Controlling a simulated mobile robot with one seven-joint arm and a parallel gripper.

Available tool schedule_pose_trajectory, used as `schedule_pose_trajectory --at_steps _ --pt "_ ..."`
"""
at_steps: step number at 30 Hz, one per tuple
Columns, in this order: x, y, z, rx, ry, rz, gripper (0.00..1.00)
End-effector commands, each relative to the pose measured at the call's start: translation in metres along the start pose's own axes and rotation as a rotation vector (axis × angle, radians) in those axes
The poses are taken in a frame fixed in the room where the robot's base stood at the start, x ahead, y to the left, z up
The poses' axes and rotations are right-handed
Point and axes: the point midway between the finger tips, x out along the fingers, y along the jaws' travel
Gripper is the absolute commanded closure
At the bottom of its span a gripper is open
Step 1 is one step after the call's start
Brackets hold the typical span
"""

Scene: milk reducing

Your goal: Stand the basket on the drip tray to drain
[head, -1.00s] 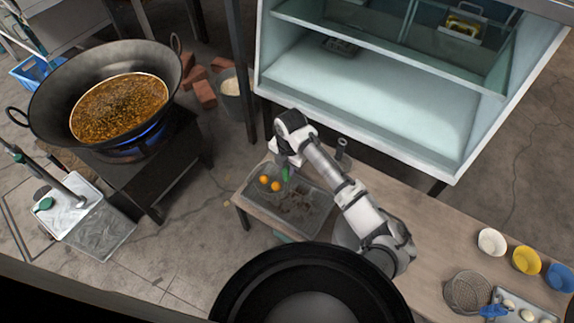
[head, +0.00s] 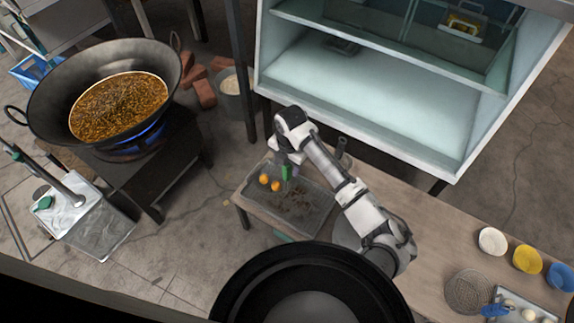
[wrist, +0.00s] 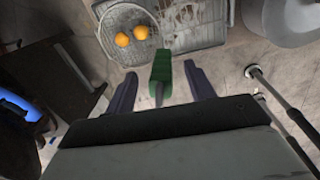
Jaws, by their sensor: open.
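The wire basket (head: 257,187) holds two orange balls and sits at the left end of the grey drip tray (head: 318,212). It looks upright there, though its base contact is hard to see. In the wrist view the basket (wrist: 108,22) shows its round wire rim, with the drip tray (wrist: 205,38) under and beside it. Its green handle (wrist: 161,72) points toward my gripper (wrist: 158,76). The fingers are open, one on each side of the handle, with gaps showing. In the head view my gripper (head: 286,163) is above the basket, partly hidden by the arm.
A wok (head: 50,110) of hot brown liquid stands over a blue flame at left. A glass-fronted cabinet (head: 370,100) stands behind the table. Bowls (head: 527,259) and a round mesh strainer (head: 468,292) are at the table's right end. A large pot stands right of the tray.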

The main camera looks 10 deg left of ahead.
Motion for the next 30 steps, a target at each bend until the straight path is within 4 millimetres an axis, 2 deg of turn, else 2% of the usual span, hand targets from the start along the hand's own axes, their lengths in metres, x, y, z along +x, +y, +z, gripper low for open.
schedule_pose_trajectory --at_steps 9,15,21,30 --pt "-0.071 0.001 0.000 -0.004 -0.005 0.003 0.46" --pt "-0.107 0.001 0.000 -0.003 -0.003 0.002 0.46" --pt "-0.124 0.000 0.000 -0.002 -0.002 0.001 0.46" --pt "-0.126 0.000 0.000 -0.001 -0.001 0.001 0.46"
